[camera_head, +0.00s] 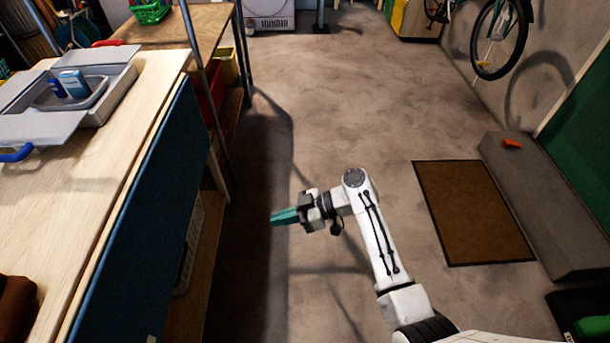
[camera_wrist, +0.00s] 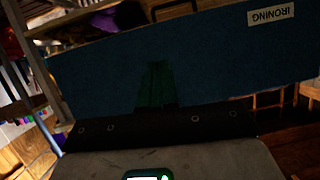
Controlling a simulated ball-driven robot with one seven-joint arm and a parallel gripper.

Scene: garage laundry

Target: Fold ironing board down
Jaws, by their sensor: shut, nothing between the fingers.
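The ironing board is the dark blue panel (camera_head: 130,215) along the right edge of the pale wooden worktop at left in the head view. It appears to hang steeply down beside that edge. In the wrist view the blue panel (camera_wrist: 225,65) spans the upper picture, with an upside-down label reading IRONING (camera_wrist: 271,14) at its right. My gripper (camera_head: 273,218) has teal fingers, shut and empty. It points left toward the panel, with a gap of floor between them in the head view. In the wrist view the fingers (camera_wrist: 158,68) overlap the panel; contact cannot be told.
The worktop (camera_head: 110,130) bears an open grey box (camera_head: 75,100) with blue containers. Shelving with a red bin (camera_head: 212,90) stands behind it. A brown mat (camera_head: 472,212) and a grey ledge (camera_head: 545,205) lie at right. The middle floor is clear.

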